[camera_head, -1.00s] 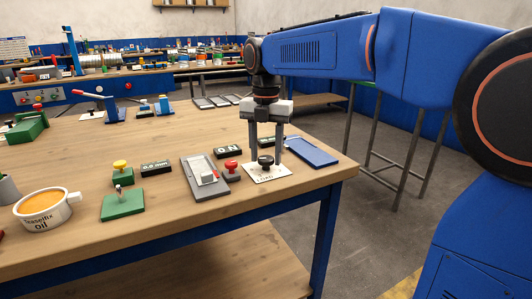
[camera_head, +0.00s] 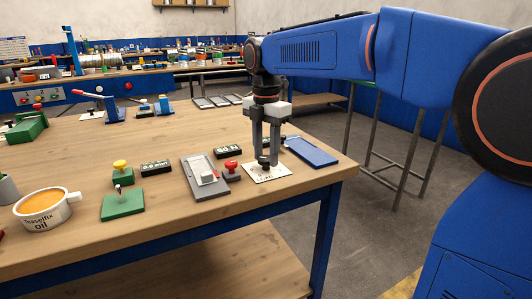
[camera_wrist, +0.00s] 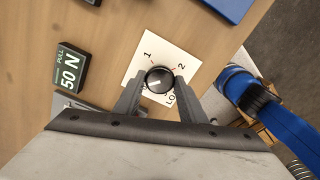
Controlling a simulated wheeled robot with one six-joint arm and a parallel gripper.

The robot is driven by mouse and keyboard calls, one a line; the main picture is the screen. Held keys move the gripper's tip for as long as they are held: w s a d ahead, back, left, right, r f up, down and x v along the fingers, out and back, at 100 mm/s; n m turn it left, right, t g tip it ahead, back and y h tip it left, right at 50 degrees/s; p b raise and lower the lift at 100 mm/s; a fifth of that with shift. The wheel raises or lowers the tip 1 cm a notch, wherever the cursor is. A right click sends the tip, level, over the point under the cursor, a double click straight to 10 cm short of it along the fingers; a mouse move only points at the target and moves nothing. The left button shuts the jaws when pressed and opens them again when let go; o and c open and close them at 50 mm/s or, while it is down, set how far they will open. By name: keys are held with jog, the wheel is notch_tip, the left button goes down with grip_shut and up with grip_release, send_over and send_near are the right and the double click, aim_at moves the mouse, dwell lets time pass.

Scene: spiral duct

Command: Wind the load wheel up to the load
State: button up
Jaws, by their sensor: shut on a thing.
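The load wheel is a small black knob (camera_wrist: 159,79) with a white pointer mark, seen from above in the wrist view. It stands on a white plate (camera_wrist: 140,62) marked 1 and 2, with lettering that starts "LO" and is partly hidden by a finger. My gripper (camera_wrist: 158,80) is shut on the knob, one finger on each side. The pointer mark faces lower left in the wrist view. In the head view my gripper (camera_head: 266,158) points straight down over the plate (camera_head: 283,170) near the bench's right end, and its fingers partly cover the knob.
A display reading "50 N PULL" (camera_wrist: 70,70) lies left of the plate in the wrist view. In the head view, a red knob (camera_head: 231,167), a grey plate (camera_head: 197,181) and a "0.0 mm" display (camera_head: 156,167) stand left. A blue tray (camera_head: 312,151) lies right.

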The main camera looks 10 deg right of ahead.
jog(key=m, duration=0.5)
jog(key=shift+m, duration=0.3)
jog(key=m, duration=1.1)
jog(key=shift+m, duration=0.4)
jog(key=m, duration=1.2)
jog(key=shift+m, duration=0.3)
jog(key=m, duration=0.5)
jog(key=shift+m, duration=0.3)
jog(key=m, duration=1)
jog(key=shift+m, duration=0.4)
